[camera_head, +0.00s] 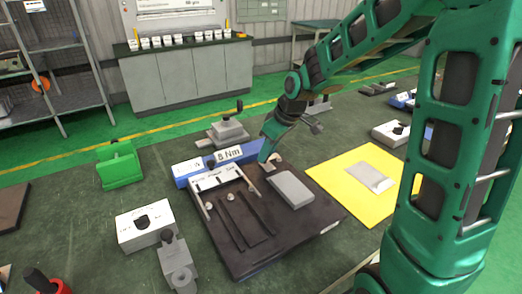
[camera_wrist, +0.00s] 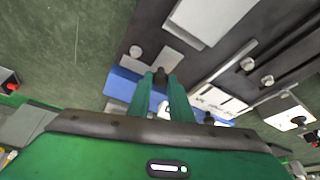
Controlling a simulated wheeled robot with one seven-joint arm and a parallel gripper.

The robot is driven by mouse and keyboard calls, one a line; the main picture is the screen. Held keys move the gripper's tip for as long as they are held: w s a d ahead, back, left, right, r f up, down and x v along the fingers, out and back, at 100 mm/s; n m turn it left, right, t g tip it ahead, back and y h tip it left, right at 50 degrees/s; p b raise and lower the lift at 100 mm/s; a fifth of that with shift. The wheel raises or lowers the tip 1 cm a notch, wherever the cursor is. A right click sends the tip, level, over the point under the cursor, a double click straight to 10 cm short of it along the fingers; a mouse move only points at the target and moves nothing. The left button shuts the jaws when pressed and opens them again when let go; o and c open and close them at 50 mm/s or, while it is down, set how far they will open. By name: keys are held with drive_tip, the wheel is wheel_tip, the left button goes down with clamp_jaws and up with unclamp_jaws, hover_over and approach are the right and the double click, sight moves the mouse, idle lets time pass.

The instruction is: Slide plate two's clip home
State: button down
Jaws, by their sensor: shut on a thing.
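A dark board (camera_head: 248,248) lies on the green bench with a light grey plate (camera_head: 291,189) on its right half. The plate also shows at the top of the wrist view (camera_wrist: 210,18). My gripper (camera_head: 268,158) reaches down to the board's back edge, behind the plate. In the wrist view my gripper (camera_wrist: 162,82) is shut on a small dark piece, apparently the clip (camera_wrist: 160,76), largely hidden by the fingers. How far the clip sits on the plate cannot be told.
A blue tool with an "8 Nm" label (camera_head: 229,154) lies along the board's back edge, close to my gripper. A white switch box (camera_head: 146,225) and a grey block (camera_head: 176,262) stand left. A yellow mat (camera_head: 340,171) with a plate lies right.

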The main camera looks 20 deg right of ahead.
sight(268, 167)
drive_tip(key=shift+s+d, duration=0.2)
drive_tip(key=shift+s, duration=0.65)
drive_tip(key=shift+s+d, duration=0.15)
drive_tip(key=shift+s, duration=0.65)
drive_tip(key=c, duration=1.6)
unclamp_jaws()
drive_tip(key=shift+s, duration=0.15)
drive_tip(key=shift+d+r, duration=0.1)
drive_tip(key=shift+r, duration=0.35)
drive_tip(key=v, duration=0.9)
drive_tip(key=shift+s+d+r, duration=0.15)
drive_tip(key=shift+s+r, duration=0.05)
drive_tip(key=shift+r, duration=0.1)
drive_tip(key=shift+d, duration=0.1)
